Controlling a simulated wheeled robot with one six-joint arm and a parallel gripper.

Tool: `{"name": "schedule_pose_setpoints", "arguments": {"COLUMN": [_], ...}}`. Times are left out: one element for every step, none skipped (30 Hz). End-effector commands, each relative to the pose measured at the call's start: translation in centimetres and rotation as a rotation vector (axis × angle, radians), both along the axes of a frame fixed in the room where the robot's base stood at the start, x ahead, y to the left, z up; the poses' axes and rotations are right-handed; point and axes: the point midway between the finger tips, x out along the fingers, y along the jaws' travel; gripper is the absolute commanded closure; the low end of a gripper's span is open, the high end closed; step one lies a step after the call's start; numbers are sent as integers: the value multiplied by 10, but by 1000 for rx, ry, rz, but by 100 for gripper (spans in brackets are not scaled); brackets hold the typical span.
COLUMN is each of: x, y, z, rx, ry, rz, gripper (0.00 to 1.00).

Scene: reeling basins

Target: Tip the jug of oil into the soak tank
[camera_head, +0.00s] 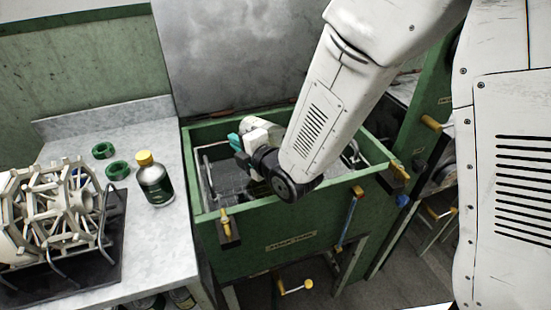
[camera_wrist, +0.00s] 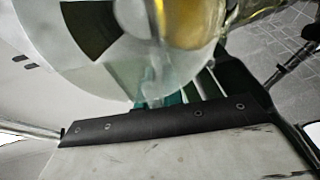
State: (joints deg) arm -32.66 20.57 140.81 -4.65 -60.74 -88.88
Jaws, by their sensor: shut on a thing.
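My gripper (camera_head: 236,142), with teal fingers, is over the inside of the green soak tank (camera_head: 265,240) in the head view. In the wrist view its fingers (camera_wrist: 175,92) are shut on a large, pale, rounded vessel, which I take to be the jug of oil (camera_wrist: 100,65). The jug has a dark patch and a yellow area, and fills the upper part of that view. Its mouth is not clear, and I cannot tell its tilt or whether oil is flowing. In the head view I cannot separate the jug from the white gripper parts.
A dark bottle with a yellow cap (camera_head: 156,183) stands on the grey counter (camera_head: 150,250) left of the tank. Two green rings (camera_head: 118,170) lie near it. A pale reel frame (camera_head: 50,215) sits at far left. Yellow-handled fittings (camera_head: 226,225) stick out at the tank's front.

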Motion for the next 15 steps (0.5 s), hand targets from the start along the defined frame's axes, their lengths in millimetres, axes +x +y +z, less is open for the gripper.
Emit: {"name": "schedule_pose_setpoints", "arguments": {"x": [-1, -1, -1, -1, -1, -1, -1, -1, -1, 0, 0, 0, 1, 0, 1], "y": [0, 0, 0, 0, 0, 1, 1, 1, 2, 2, 2, 3, 3, 3, 3], "z": [0, 1, 1, 2, 2, 3, 3, 3, 3, 4, 4, 4, 4, 4, 5], "rx": [8, 13, 20, 23, 27, 29, 31, 34, 35, 36, 37, 39, 41, 43, 45], "ry": [-10, -17, -26, -32, -35, -40, -43, -46, -48, -49, -51, -53, -56, -58, -61], "rz": [1, 1, 1, 1, 1, 2, 3, 3, 3, 3, 3, 3, 3, 3, 3], "gripper": [100, 100, 100, 100, 100, 100, 100, 100, 100, 100, 100, 100, 100, 100, 100]}}
